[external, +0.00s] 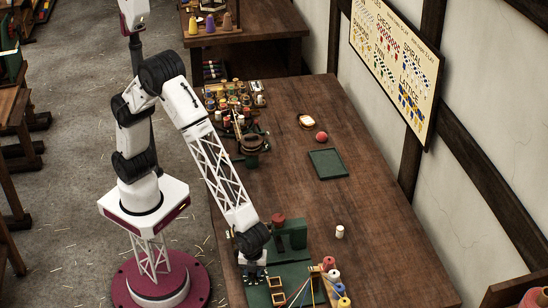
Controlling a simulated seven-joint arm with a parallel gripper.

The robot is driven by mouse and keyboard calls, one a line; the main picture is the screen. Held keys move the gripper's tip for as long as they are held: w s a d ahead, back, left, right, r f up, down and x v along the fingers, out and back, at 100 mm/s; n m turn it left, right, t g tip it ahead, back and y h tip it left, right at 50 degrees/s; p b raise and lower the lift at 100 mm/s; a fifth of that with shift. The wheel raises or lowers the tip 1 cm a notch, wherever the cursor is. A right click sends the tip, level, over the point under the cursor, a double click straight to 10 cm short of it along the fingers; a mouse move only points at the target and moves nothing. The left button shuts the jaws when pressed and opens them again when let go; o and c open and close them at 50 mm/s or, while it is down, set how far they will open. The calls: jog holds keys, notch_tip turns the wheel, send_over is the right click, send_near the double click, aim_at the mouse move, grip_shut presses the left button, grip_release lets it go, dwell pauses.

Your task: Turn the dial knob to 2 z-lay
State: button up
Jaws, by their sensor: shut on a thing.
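My gripper (256,278) is low at the near left end of the workbench, beside a green machine (290,240) with a green base plate. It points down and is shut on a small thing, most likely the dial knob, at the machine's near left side. The knob, its pointer and the dial's markings are hidden by the gripper or too small to make out, so I cannot tell the setting.
Colored spools (333,277) stand right of the gripper by taut cords. A white spool (340,231), red ball (321,137) and green tray (327,163) are farther up the bench (375,225). Many spools (232,100) crowd its far left. The right side is clear.

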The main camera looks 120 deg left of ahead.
jog(key=o, duration=0.9)
jog(key=shift+r, duration=0.1)
jog(key=shift+r, duration=3.8)
